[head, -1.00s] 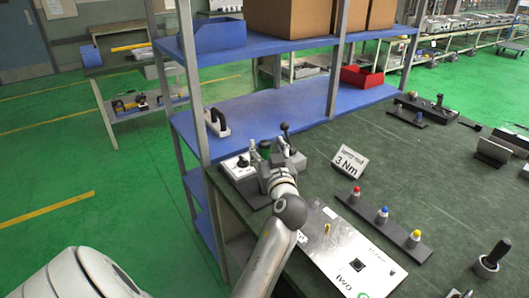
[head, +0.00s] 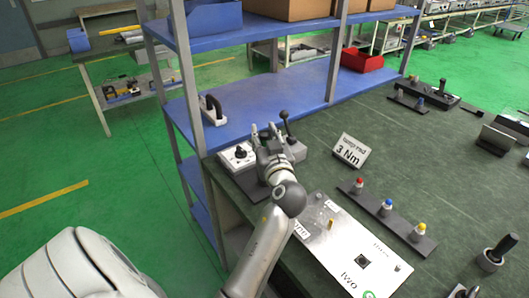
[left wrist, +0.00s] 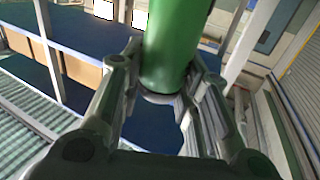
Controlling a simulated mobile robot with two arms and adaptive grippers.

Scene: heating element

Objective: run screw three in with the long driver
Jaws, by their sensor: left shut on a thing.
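My left gripper (head: 268,140) stands at the left back end of the green bench, over a dark base by the shelf. In the left wrist view its fingers are shut on a green cylinder (left wrist: 172,50), which looks like a driver handle. Its lower end shows between the fingers and its shaft is not visible; in the head view the gripper hides it. A white panel (head: 345,262) with a dark square and a small yellow peg (head: 330,224) lies nearer on the bench. I cannot make out screw three. My right gripper is not in view.
A black-knobbed lever (head: 284,116) rises just right of the gripper, and a white box with a dark knob (head: 239,151) is at its left. A "3 Nm" sign (head: 350,151) and a rack (head: 421,240) with red, blue and yellow tops stand to the right. Blue shelves (head: 240,115) border the bench.

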